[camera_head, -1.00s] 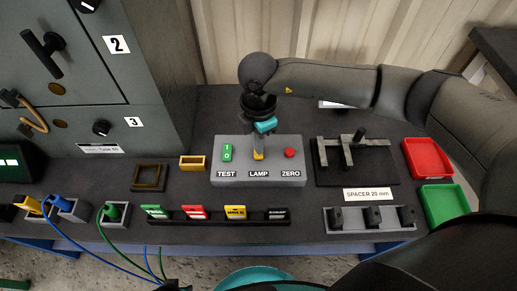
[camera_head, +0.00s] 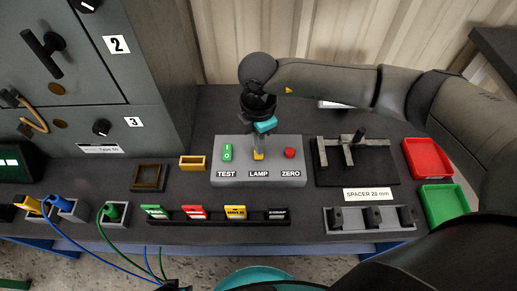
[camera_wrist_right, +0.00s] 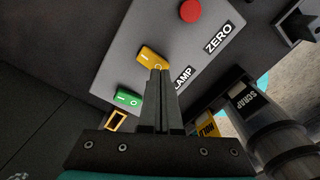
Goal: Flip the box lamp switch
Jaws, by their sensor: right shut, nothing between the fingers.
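The grey switch box (camera_head: 240,180) sits on the dark bench with a green TEST rocker (camera_head: 227,152), a yellow LAMP rocker (camera_head: 258,156) and a red ZERO button (camera_head: 290,153). My right gripper (camera_head: 258,148) points down at the lamp rocker, shut and empty. In the right wrist view the shut fingertips (camera_wrist_right: 160,72) are at the end of the yellow lamp rocker (camera_wrist_right: 151,57) and hide part of it. They look touching or very close; I cannot tell which. My left gripper is not in view.
A black fixture (camera_head: 330,175) stands right of the box, with red (camera_head: 428,144) and green (camera_head: 461,204) trays beyond. A tag rack (camera_head: 215,217) lies in front. The grey cabinet (camera_head: 150,90) stands at the left. A yellow block (camera_head: 193,162) is left of the box.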

